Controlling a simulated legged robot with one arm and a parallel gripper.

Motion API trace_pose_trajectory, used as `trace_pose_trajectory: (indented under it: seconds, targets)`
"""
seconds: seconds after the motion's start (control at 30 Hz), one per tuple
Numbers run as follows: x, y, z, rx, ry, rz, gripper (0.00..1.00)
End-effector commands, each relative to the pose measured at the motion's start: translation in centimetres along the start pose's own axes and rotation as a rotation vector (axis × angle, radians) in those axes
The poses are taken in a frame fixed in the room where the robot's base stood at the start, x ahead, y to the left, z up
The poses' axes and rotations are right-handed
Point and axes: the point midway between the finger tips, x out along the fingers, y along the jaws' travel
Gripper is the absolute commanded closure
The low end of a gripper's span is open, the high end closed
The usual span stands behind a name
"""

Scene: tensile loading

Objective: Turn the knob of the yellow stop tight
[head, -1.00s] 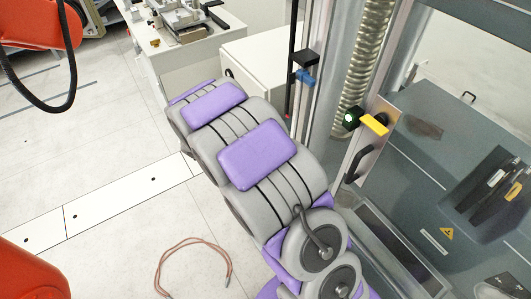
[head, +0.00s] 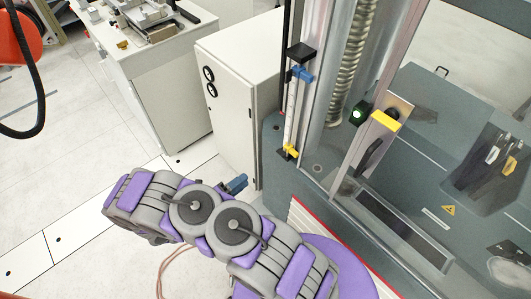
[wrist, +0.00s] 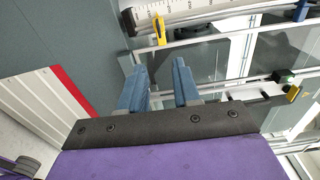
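The yellow stop (head: 291,151) sits low on the upright scaled rod at the left of the testing machine. It also shows in the wrist view (wrist: 160,31), near the top, beside the white scale. Its knob is too small to make out clearly. My gripper (head: 237,184) is left of and below the stop in the head view, apart from it. In the wrist view my gripper (wrist: 160,84) shows two blue fingers with a clear gap and nothing between them. The stop lies beyond the fingertips there, about in line with the gap.
A blue stop (head: 303,74) sits higher on the same rod, under a black block (head: 300,53). A white cabinet (head: 238,100) stands close left of the rod. The machine's glass door has a yellow-topped latch (head: 386,121). A cable (head: 165,270) lies on the floor.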

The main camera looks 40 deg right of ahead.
Motion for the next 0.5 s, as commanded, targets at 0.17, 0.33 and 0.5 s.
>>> trace_pose_trajectory:
  seconds: [0.17, 0.33, 0.5]
  targets:
    - [0.8, 0.4, 0.1, -0.023, -0.012, -0.001, 0.68]
    - [3.1, 0.4, 0.0, -0.024, -0.007, -0.005, 0.68]
    - [6.2, 0.4, 0.1, -0.024, -0.008, -0.008, 0.68]
